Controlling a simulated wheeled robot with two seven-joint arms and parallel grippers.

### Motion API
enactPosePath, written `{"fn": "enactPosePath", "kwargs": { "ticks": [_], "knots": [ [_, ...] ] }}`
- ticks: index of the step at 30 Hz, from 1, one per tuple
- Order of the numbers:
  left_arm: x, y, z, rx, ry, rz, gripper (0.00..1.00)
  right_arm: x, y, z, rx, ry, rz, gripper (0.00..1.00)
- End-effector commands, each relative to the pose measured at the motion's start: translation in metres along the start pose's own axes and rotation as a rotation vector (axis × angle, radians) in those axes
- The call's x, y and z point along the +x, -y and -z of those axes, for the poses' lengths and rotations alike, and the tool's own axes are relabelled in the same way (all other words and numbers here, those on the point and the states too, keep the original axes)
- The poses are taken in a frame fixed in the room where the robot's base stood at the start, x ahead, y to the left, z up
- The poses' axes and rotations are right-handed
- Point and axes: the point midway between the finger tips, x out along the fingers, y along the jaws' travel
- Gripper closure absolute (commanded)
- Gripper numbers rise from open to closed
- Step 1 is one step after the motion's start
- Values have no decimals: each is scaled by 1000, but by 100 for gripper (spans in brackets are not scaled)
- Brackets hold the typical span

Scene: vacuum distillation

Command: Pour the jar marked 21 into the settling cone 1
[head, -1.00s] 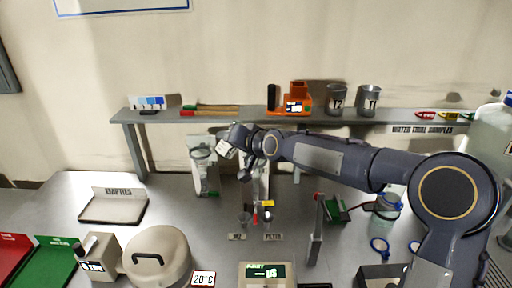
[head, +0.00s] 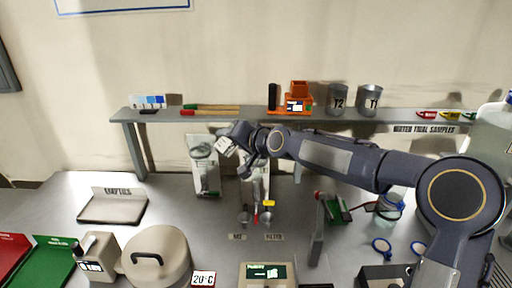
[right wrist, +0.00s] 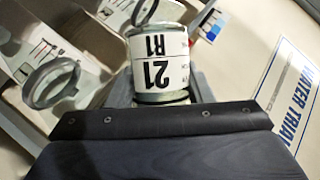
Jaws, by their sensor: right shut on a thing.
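My right gripper (head: 232,146) is shut on the jar marked 21 (right wrist: 158,62), a small white-labelled jar reading "21 R1". In the head view the jar (head: 222,145) is tilted, high above the table and in front of the shelf. Two white stands with clear vessels are close by, one left stand (head: 204,168) and one partly hidden behind my gripper. In the right wrist view a round rim (right wrist: 52,84) is left of the jar, and another ring overlaps the jar's far end. I cannot read which cone is 1. My left gripper is not in view.
A grey shelf (head: 385,116) with metal cups T2 (head: 338,98) and T1 (head: 369,98) runs behind my arm. Small cups stand below my gripper. A round lidded vessel (head: 156,258) and an empties tray (head: 113,208) are to the left.

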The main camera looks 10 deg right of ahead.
Motion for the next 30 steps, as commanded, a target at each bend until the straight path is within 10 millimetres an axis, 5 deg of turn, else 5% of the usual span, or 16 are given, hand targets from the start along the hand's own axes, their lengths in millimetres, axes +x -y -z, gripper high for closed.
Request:
{"fn": "enactPosePath", "kwargs": {
  "ticks": [30],
  "knots": [
    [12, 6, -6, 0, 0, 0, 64, 1, 0, -1, 127, 16, 53, 82]
  ]
}}
